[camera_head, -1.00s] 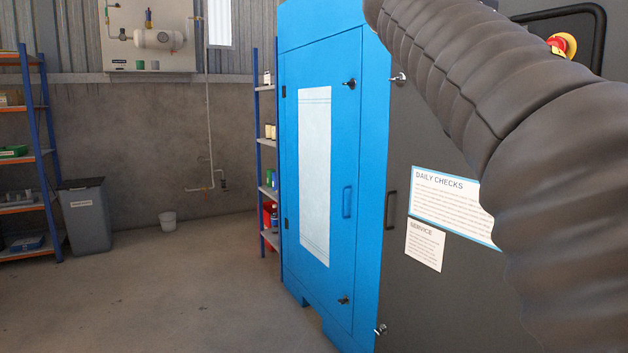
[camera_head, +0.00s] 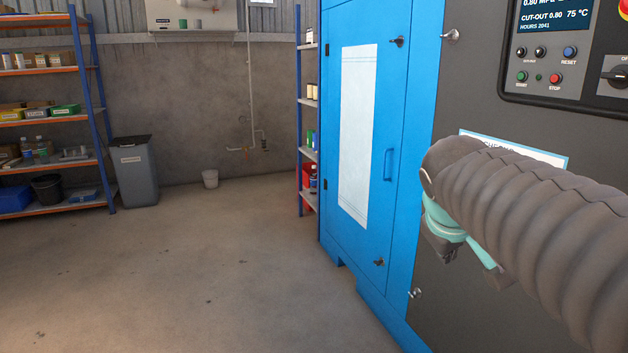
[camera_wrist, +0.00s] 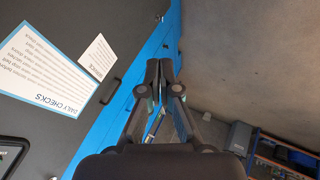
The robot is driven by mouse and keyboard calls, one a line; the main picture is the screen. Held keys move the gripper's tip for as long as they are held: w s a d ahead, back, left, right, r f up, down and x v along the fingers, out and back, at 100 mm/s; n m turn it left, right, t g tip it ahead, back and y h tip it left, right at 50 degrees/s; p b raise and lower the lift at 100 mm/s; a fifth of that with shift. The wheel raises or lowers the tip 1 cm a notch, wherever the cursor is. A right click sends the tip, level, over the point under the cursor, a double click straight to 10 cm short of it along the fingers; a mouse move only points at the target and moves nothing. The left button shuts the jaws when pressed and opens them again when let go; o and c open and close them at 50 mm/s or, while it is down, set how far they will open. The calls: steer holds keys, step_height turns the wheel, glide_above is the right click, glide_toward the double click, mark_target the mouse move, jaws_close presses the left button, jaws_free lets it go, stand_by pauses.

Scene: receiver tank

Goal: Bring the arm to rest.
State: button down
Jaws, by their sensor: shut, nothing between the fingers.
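My gripper (camera_wrist: 159,72) is shut and empty in the wrist view, with its two fingertips together. In the head view my arm, in a grey ribbed sleeve, reaches in from the right edge. A teal and dark part of my arm's end hangs below the sleeve. My arm end is in front of the dark front of the machine cabinet (camera_head: 470,90) and hides part of it. I cannot tell the exact gap to the cabinet.
The blue cabinet door (camera_head: 405,100) has handles that stick out. A control panel (camera_head: 560,50) is at the upper right. The floor (camera_head: 220,270) between is clear.

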steer(key=s+a+f+m+y, duration=0.1)
steer(key=s+a+f+m, duration=0.1)
steer(key=s+f, duration=0.5)
steer(key=s+a+f+m+y, duration=0.2)
steer(key=s+a+f, duration=0.2)
steer(key=s+f, duration=0.3)
steer(key=shift+s+g+y, duration=0.3)
steer(key=shift+s+g, duration=0.1)
steer(key=shift+s, duration=0.6)
